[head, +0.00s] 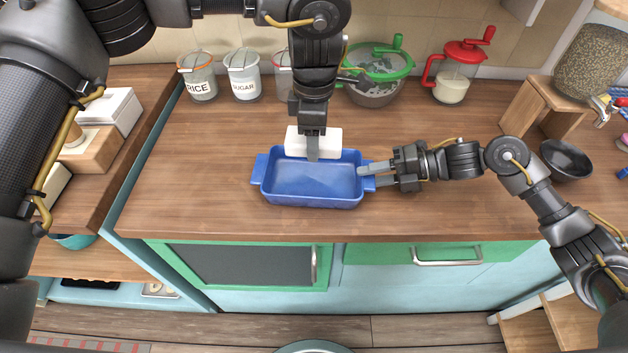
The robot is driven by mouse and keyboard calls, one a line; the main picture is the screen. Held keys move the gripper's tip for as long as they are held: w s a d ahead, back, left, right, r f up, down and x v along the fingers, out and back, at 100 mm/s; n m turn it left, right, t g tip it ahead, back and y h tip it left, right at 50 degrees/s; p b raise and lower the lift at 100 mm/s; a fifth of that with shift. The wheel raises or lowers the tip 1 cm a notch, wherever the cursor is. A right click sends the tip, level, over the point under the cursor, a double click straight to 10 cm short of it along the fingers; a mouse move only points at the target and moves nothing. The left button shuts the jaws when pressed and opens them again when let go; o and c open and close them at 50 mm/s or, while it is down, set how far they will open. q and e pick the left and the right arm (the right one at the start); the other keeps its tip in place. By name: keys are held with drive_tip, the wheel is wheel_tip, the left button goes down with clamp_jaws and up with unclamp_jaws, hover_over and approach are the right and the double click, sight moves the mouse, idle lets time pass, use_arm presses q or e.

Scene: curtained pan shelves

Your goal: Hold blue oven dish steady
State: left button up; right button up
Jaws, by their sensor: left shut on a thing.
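The blue oven dish (312,201) stands upright on the wooden counter, near its front edge. It looks empty, with a paler patch on its floor. My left gripper (313,155) reaches down from above at the dish's back wall. The contact there is partly hidden. My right gripper (372,175) is at the dish's right handle (369,184). Its fingers are apart, one over the right rim and one beside the handle. I cannot tell whether they touch the dish.
At the back stand a rice jar (199,80), a sugar jar (243,78), a green-lidded bowl (376,92) and a red-lidded jug (453,80). A wooden stand (537,98) and a dark bowl (566,160) are at the right. The counter left of the dish is clear.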

use_arm(q)
drive_tip(key=shift+w+f, duration=0.1)
use_arm(e)
drive_tip(key=o, duration=0.4)
drive_tip(key=shift+f, duration=0.3)
drive_tip(key=shift+o, duration=0.2)
drive_tip(key=shift+s+r, duration=0.1)
drive_tip(key=shift+d+r, duration=0.1)
drive_tip(key=v, duration=1.1)
drive_tip(key=shift+d+r, duration=0.2)
drive_tip(key=shift+d, duration=0.15)
